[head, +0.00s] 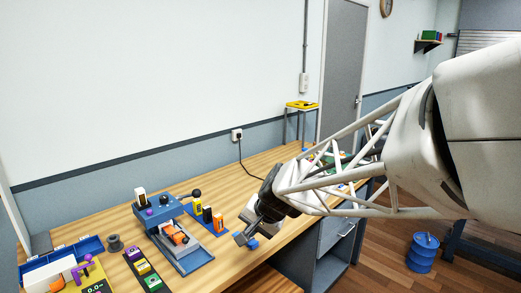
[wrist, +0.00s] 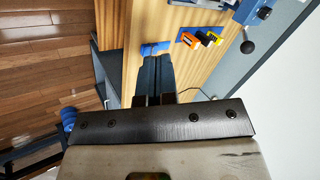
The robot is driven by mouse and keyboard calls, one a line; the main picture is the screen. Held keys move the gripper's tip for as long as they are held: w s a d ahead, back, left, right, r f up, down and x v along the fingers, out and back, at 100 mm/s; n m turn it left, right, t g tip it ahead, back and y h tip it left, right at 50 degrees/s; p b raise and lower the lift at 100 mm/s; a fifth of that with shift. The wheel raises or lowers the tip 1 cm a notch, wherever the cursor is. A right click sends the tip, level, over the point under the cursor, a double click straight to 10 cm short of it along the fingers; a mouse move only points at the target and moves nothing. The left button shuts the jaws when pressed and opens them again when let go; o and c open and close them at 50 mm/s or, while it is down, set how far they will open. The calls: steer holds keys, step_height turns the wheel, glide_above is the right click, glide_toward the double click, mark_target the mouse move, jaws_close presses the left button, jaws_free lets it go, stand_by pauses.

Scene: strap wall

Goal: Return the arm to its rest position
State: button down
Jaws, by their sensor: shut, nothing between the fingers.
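My gripper (head: 246,237) is over the front part of the wooden table (head: 285,160), at the end of my white lattice arm. In the wrist view its dark fingers (wrist: 151,62) lie side by side, shut with nothing between them. A small blue object (head: 253,244) shows right by the fingertips in the head view. It also shows beyond the fingertips in the wrist view (wrist: 154,48). I cannot tell whether the fingers touch it.
A blue device (head: 158,212) with an orange part stands left of my gripper. Orange, black and yellow blocks (head: 207,215) stand on a blue strip. A tray with coloured blocks (head: 147,270) is nearer the front. A blue drum (head: 422,252) stands on the floor right.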

steer(key=s+d+r+n+h, duration=0.1)
steer(key=s+d+h, duration=0.2)
steer(key=s+d, duration=0.7)
steer(key=s+d+r+n+g+h, duration=0.1)
steer(key=s+d+r+n+h, duration=0.1)
steer(key=s+d, duration=0.9)
steer(key=s, duration=0.4)
steer(key=shift+s+d+r+n+h, duration=0.2)
steer(key=shift+r+n+h, duration=0.1)
steer(key=shift+h, duration=0.1)
